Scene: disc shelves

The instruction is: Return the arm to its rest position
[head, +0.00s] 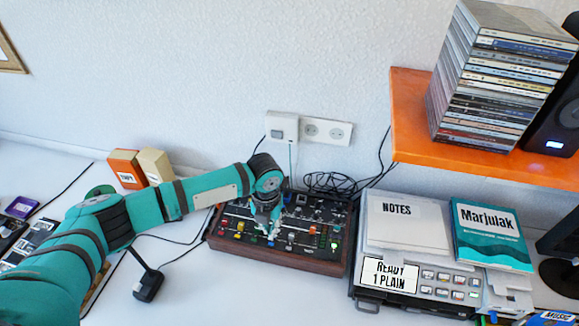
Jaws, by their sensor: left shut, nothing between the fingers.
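My left arm (142,209), teal with dark joints, comes in from the lower left and reaches to the middle of the desk. My left gripper (271,229) points down over the dark control panel (325,262) with its coloured knobs and sliders. Its fingers are together with nothing seen between them. The fingertips are over or close to the panel's face; I cannot tell whether they touch it. The arm and gripper hide part of the panel's upper left. My right gripper is not in view.
An orange shelf (415,148) with a tall stack of disc cases (490,90) juts out at the upper right. A printer (425,290) with notes and a teal book (490,236) stands right of the panel. Small boxes (126,170) and a black device (149,284) stand near the arm.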

